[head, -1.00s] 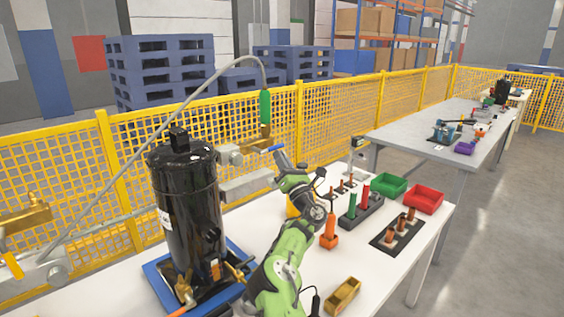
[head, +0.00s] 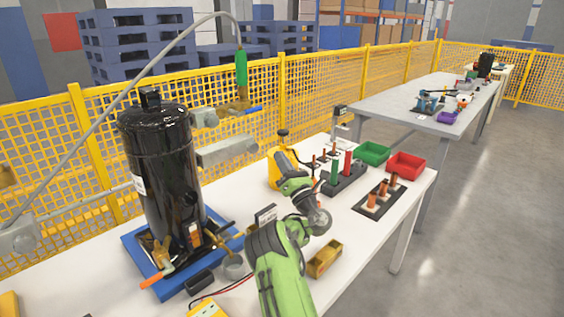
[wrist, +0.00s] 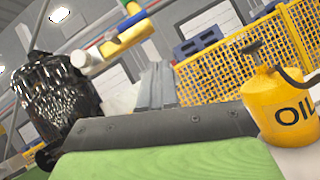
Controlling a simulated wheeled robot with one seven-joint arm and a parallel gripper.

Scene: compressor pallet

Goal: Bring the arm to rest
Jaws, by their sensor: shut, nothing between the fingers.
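My green and grey arm rises from the bottom of the head view and bends at its wrist joint. My gripper (head: 280,157) points up and away, above the white workbench (head: 75,290), in front of the yellow oil can (head: 273,174). In the wrist view, its grey fingers (wrist: 156,86) look closed together, with nothing seen between them. The black compressor (head: 160,165) stands upright on a blue pallet (head: 140,262), left of my arm. It also shows at the left of the wrist view (wrist: 58,95). The oil can shows at the right there (wrist: 285,108).
Green (head: 374,153) and red (head: 405,165) bins and tool holders stand farther right. A yellow mesh fence (head: 320,95) runs behind.

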